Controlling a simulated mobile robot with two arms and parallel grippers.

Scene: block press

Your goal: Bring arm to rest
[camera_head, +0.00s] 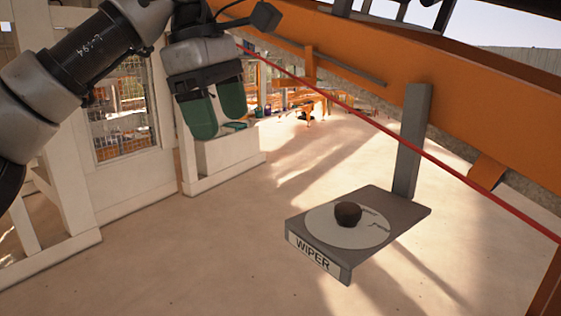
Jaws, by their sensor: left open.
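My left gripper (215,112) hangs from the arm that comes in from the upper left. Its two dark green fingers point down and are apart, with nothing seen between them. It is in the upper part of the head view, in front of a white boxy structure. It is well left of and apart from the grey stand with the "WIPER" label. My right gripper does not show.
A grey stand (415,212) labelled WIPER bears a white disc (325,228) with a dark round knob (348,214). An orange beam (460,105) and a red line (400,142) cross the right. A white frame (70,195) stands left. The pale floor between is clear.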

